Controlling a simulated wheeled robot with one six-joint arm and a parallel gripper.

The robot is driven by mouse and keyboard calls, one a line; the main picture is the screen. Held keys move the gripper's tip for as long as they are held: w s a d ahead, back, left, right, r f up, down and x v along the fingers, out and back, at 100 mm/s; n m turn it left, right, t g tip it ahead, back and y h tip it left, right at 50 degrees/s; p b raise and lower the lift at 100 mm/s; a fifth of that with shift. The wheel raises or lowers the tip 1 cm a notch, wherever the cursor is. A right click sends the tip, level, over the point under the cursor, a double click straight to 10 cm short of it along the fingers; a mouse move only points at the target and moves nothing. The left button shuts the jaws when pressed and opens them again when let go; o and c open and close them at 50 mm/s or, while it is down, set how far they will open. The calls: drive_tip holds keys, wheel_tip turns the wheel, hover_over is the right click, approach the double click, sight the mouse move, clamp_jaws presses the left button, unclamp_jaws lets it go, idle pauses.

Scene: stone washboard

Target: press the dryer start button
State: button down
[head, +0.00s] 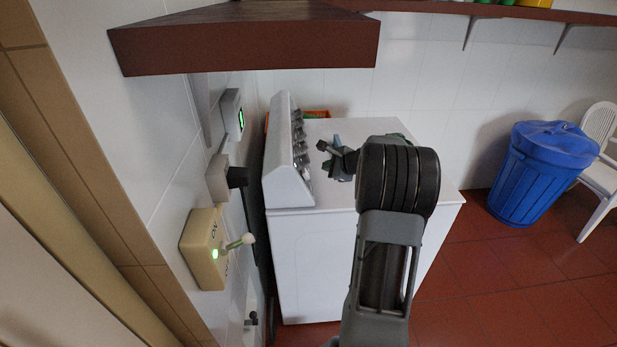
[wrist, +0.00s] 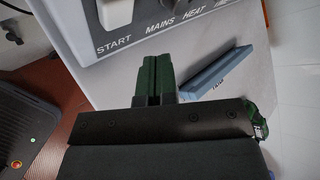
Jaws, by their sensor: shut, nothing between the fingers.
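The white dryer (head: 310,240) stands against the wall, with a sloped control panel (head: 285,160) along its left side. In the wrist view the panel (wrist: 75,15) carries the labels START, MAINS and HEAT. A whitish start button (wrist: 115,12) sits just above the word START, partly cut off by the top edge. My gripper (head: 323,148) is in front of the panel, over the dryer top. In the wrist view its green fingers (wrist: 154,62) are shut and empty, pointing at the panel below MAINS. They appear apart from the button.
A blue-grey block (wrist: 217,75) lies on the dryer top, right of my fingers. A brown shelf (head: 240,45) overhangs at upper left. Wall switch boxes (head: 205,245) are on the left. A blue bin (head: 540,170) and white chair (head: 600,170) stand right.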

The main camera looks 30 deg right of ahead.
drive_tip(key=shift+w+a+f+b, duration=0.3)
drive_tip(key=shift+a+f+b, duration=0.05)
drive_tip(key=shift+a, duration=0.3)
drive_tip(key=shift+w+a+f+b, duration=0.25)
drive_tip(key=shift+a+f+b, duration=0.1)
drive_tip(key=shift+a, duration=0.25)
drive_tip(key=shift+w+a, duration=0.1)
drive_tip(key=shift+a, duration=0.05)
idle(1.3)
drive_tip(key=shift+w+a+f+b, duration=0.1)
drive_tip(key=shift+w+a+b, duration=0.05)
drive_tip(key=shift+b, duration=0.2)
drive_tip(key=shift+w+a+f+b, duration=0.15)
drive_tip(key=shift+a+f+b, duration=0.1)
drive_tip(key=shift+a, duration=0.1)
drive_tip(key=shift+w+a+f+b, duration=0.1)
drive_tip(key=shift+w+a+b, duration=0.05)
drive_tip(key=shift+a+b, duration=0.15)
idle(1.0)
drive_tip(key=shift+s+d+r, duration=0.1)
idle(0.4)
drive_tip(key=shift+s+d+r+p, duration=0.2)
drive_tip(key=shift+d+p, duration=0.05)
drive_tip(key=shift+d, duration=0.2)
drive_tip(key=shift+s+d+r+p, duration=0.2)
drive_tip(key=shift+d, duration=0.2)
drive_tip(key=shift+d, duration=0.1)
